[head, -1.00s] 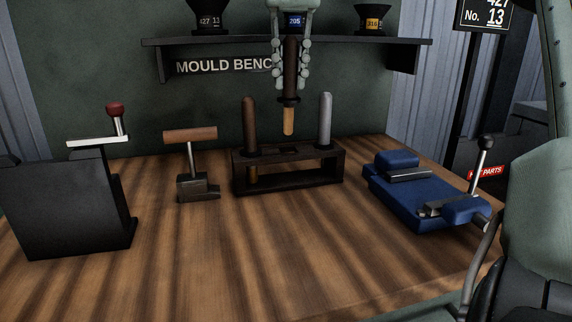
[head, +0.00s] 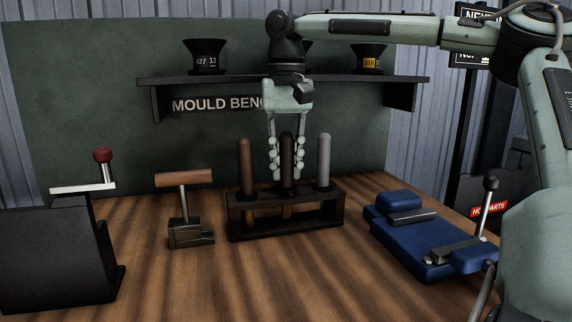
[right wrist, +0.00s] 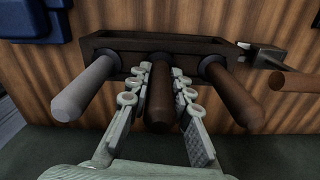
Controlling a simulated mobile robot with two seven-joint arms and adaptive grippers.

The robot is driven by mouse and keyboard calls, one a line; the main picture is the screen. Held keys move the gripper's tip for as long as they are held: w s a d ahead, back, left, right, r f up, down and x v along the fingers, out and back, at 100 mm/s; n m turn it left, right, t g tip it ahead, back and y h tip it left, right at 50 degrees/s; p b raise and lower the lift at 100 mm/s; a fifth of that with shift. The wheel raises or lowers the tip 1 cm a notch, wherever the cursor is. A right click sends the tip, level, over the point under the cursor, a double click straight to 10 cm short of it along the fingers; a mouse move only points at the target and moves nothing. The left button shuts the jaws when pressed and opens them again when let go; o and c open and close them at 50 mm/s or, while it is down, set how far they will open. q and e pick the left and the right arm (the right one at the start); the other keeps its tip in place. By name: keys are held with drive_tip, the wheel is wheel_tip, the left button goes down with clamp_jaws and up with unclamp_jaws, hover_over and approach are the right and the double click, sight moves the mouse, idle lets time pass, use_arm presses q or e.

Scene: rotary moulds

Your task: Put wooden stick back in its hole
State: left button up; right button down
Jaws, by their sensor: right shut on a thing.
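The wooden stick (head: 287,150), dark brown with a rounded top, stands upright at the middle hole of the dark wooden rack (head: 262,233). Its lighter lower end shows below the rack's top board, so it passes through the hole. My right gripper (head: 288,174) points down from above with its fingers on either side of the stick, shut on it. In the right wrist view, the stick (right wrist: 160,100) lies between both fingers and meets the rack (right wrist: 155,43) at its middle. The hole's rim is mostly hidden. My left gripper is out of view.
A brown stick (head: 246,165) and a grey stick (head: 324,160) stand close on either side. A T-handled tool (head: 185,208), a black box with a red-knobbed lever (head: 50,255) and a blue clamp device (head: 415,240) stand apart. A shelf (head: 230,80) hangs behind.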

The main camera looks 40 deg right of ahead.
drive_tip(key=shift+f, duration=0.3)
drive_tip(key=c, duration=1.4)
unclamp_jaws()
drive_tip(key=shift+o, duration=0.2)
wheel_tip(320, 180, up, 12)
drive_tip(key=shift+r, duration=0.25)
